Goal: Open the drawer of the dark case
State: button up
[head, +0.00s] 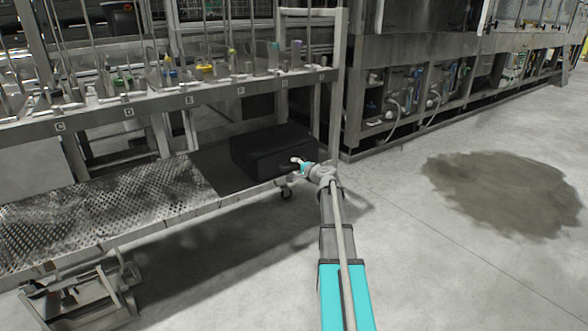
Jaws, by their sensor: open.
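The dark case (265,148) is a black box on the lower shelf of the metal rack, near the shelf's right end. It stands on a dark flat mat or panel (215,170). Its drawer cannot be told apart from the dark body at this size. My gripper (299,162) is at the right part of the case's near face. It is open. The fingertips are small here, and I cannot tell whether they touch the case. My arm reaches up to it from the bottom of the picture.
The perforated lower shelf (110,206) runs left and is bare. The upper shelf (130,107) above the case carries rods and several coloured pieces. A rack post (337,90) stands right of the case. A dark stain (500,190) marks the open floor at right.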

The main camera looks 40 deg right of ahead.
jog(key=shift+x, duration=0.8)
grip_shut()
